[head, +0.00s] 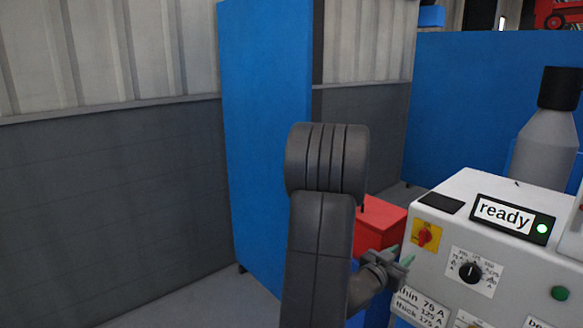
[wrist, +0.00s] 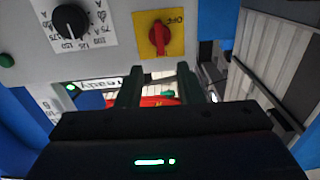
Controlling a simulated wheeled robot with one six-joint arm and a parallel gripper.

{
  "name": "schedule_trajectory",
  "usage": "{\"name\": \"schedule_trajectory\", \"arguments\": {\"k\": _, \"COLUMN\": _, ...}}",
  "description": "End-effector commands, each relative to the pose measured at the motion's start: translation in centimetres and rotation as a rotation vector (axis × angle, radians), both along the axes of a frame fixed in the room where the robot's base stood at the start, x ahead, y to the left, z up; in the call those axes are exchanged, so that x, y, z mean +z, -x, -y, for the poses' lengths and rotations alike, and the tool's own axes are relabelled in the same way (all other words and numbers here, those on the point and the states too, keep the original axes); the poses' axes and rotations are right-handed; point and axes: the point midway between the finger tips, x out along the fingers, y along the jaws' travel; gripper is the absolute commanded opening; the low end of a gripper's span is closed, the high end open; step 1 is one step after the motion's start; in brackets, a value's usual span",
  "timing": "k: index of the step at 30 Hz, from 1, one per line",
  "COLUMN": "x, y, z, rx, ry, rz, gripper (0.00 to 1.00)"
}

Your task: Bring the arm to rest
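My gripper (head: 404,260) is in front of the left side of a white machine (head: 478,203), below and left of its red rotary switch. In the wrist view my gripper (wrist: 160,76) has its two dark fingers apart with no object clearly held between them. The red switch (wrist: 159,36) on its yellow plate is beyond the fingertips, apart from them; it also shows in the head view (head: 424,236). My arm rises in the middle of the head view and bends down toward the machine.
A black dial (head: 470,271) and a lit "ready" display (head: 505,216) are on the machine. A red box (head: 378,226) is behind my gripper. A blue panel (head: 265,140) stands behind my arm. A grey cylinder (head: 546,140) stands behind the machine. Open floor shows at lower left.

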Motion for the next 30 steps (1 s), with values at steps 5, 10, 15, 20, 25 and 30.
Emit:
{"name": "schedule_trajectory", "arguments": {"k": 5, "x": 0.1, "y": 1.1, "z": -1.2, "rx": -0.002, "ry": 0.000, "rz": 0.001, "gripper": 0.34}}
{"name": "schedule_trajectory", "arguments": {"k": 10, "x": 0.1, "y": -1.3, "z": 1.6, "rx": -0.003, "ry": -0.001, "rz": 0.001, "gripper": 0.34}}
{"name": "schedule_trajectory", "arguments": {"k": 15, "x": 0.1, "y": -3.5, "z": 4.2, "rx": -0.003, "ry": 0.001, "rz": 0.001, "gripper": 0.34}}
{"name": "schedule_trajectory", "arguments": {"k": 20, "x": 0.1, "y": -5.6, "z": 6.6, "rx": -0.002, "ry": 0.000, "rz": 0.000, "gripper": 0.34}}
{"name": "schedule_trajectory", "arguments": {"k": 25, "x": 0.3, "y": -7.4, "z": 8.8, "rx": -0.001, "ry": 0.007, "rz": -0.010, "gripper": 0.34}}
{"name": "schedule_trajectory", "arguments": {"k": 30, "x": 0.5, "y": -7.4, "z": 8.5, "rx": 0.001, "ry": 0.061, "rz": -0.076, "gripper": 0.34}}
